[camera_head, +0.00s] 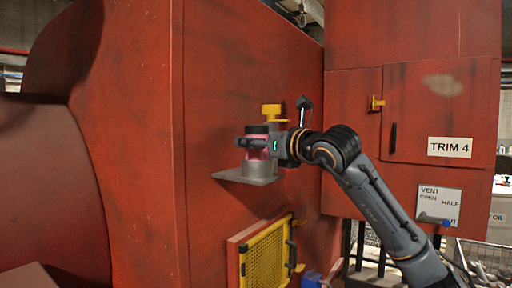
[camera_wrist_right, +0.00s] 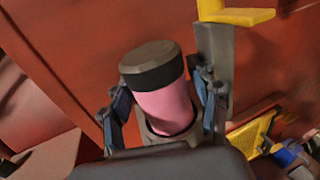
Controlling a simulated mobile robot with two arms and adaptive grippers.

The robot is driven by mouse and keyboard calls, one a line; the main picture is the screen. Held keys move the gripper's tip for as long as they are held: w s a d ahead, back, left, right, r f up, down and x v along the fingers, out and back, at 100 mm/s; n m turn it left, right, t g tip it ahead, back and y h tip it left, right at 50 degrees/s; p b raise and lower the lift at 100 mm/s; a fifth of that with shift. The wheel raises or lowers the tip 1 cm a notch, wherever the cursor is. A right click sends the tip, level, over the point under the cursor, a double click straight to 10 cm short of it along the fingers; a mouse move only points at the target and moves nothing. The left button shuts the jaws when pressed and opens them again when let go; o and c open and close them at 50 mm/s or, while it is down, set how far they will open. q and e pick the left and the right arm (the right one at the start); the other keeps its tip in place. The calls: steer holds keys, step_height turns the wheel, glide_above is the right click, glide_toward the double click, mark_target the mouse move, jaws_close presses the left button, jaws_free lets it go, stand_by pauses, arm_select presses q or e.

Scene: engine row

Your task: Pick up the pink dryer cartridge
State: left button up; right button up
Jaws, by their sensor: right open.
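The pink dryer cartridge (camera_head: 256,154) has a dark cap and stands in a grey cup-like holder (camera_head: 259,170) on the red machine's wall. In the right wrist view the cartridge (camera_wrist_right: 167,108) fills the middle, its lower end inside the holder. My right gripper (camera_head: 257,143) reaches in from the right at the cartridge's upper part. In the wrist view its fingers (camera_wrist_right: 160,102) are spread, one on each side of the cartridge. Whether either finger touches it, I cannot tell. My left gripper is not in view.
The holder sits on a small grey shelf (camera_head: 232,176). A yellow fitting (camera_head: 271,111) sticks out just above and behind the cartridge. A yellow grille panel (camera_head: 265,258) is below. A red cabinet marked TRIM 4 (camera_head: 450,147) stands to the right, behind my arm.

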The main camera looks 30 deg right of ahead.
steer(key=shift+s, duration=0.2)
steer(key=c, duration=1.1)
steer(key=shift+r, duration=0.1)
